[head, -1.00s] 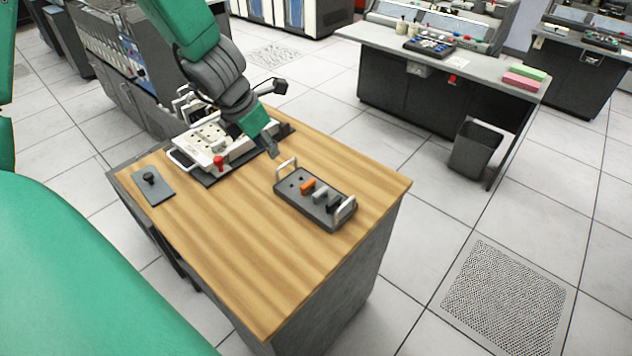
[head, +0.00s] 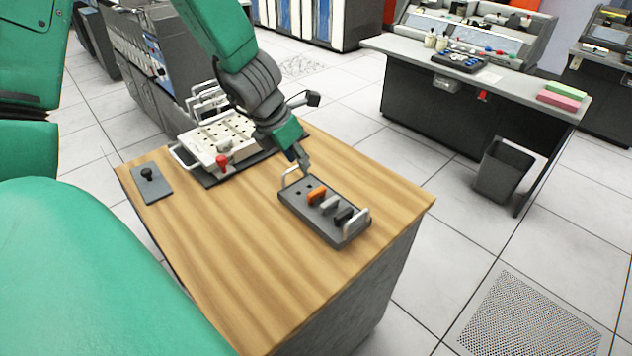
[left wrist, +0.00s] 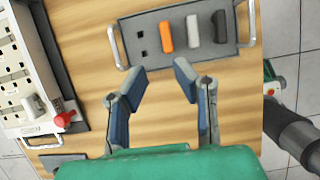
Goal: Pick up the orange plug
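The orange plug (head: 316,194) stands in a dark grey tray (head: 293,203) on the wooden desk. In the left wrist view the orange plug (left wrist: 166,37) is in a row with a light grey plug (left wrist: 192,28) and a black plug (left wrist: 219,27). My left gripper (head: 303,162) is over the desk beside the tray's far-left handle. In the left wrist view its two blue-grey fingers (left wrist: 155,76) are spread, with bare wood between them. The orange plug is beyond the fingertips, untouched. My right gripper is not in view.
The tray has a raised metal handle (head: 356,222) at each end. A white socket panel (head: 220,140) with a red knob (head: 222,162) sits behind on the left. A small grey plate with a black knob (head: 147,174) lies at the left. The front of the desk is clear.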

